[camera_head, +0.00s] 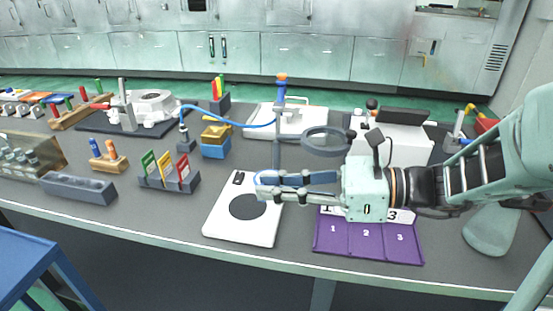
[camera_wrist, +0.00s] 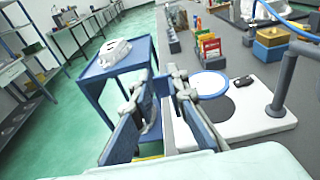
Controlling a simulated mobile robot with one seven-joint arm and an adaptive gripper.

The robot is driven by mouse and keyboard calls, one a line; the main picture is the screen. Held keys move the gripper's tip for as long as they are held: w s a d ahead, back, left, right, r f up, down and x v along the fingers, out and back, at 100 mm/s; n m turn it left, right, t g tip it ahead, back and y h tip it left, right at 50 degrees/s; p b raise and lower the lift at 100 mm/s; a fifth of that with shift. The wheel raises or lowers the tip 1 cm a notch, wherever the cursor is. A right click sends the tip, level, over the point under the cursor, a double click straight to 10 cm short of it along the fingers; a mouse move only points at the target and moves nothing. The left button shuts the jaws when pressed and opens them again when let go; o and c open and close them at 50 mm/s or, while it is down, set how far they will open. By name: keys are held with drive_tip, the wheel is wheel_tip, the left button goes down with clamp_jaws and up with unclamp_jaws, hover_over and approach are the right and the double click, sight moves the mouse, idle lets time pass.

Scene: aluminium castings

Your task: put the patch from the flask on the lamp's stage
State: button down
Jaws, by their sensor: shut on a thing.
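The magnifier lamp (camera_head: 325,140) stands on a post over the worktable. Its stage is a flat white plate (camera_head: 226,229) with a dark round spot (camera_head: 248,206); the plate also shows in the wrist view (camera_wrist: 255,112). My gripper (camera_head: 264,187) is at the plate's upper right edge, above it. Its fingers appear shut on a thin pale disc with a blue rim, seemingly the patch (camera_wrist: 209,83). In the wrist view the disc sticks out to the right of my fingertips (camera_wrist: 174,80), above the stage. My fingers partly hide it. I cannot tell for certain which thing is the flask.
A purple mat (camera_head: 366,251) with numbered areas lies under my arm. A card rack (camera_head: 168,181) stands left of the plate, and a gold and blue block (camera_head: 215,150) behind. A blue cart (camera_wrist: 115,62) stands beside the table. The lamp's post (camera_head: 277,150) rises close to my fingers.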

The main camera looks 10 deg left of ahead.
drive_tip(key=b, duration=0.2)
hover_over(253, 220)
drive_tip(key=f, duration=0.6)
drive_tip(key=shift+s+d+f, duration=0.1)
drive_tip(key=shift+s+d, duration=0.1)
drive_tip(key=shift+d, duration=0.1)
drive_tip(key=shift+w+a+f+b, duration=0.15)
drive_tip(key=shift+f+b, duration=0.4)
drive_tip(key=shift+f, duration=0.35)
drive_tip(key=shift+w+a+f+b, duration=0.1)
drive_tip(key=shift+f+b, duration=0.4)
drive_tip(key=shift+f, duration=0.4)
drive_tip(key=shift+f, duration=0.2)
drive_tip(key=c, duration=2.3)
unclamp_jaws()
drive_tip(key=shift+f, duration=0.1)
drive_tip(key=shift+c, duration=0.2)
drive_tip(key=o, duration=0.4)
drive_tip(key=shift+o, duration=0.2)
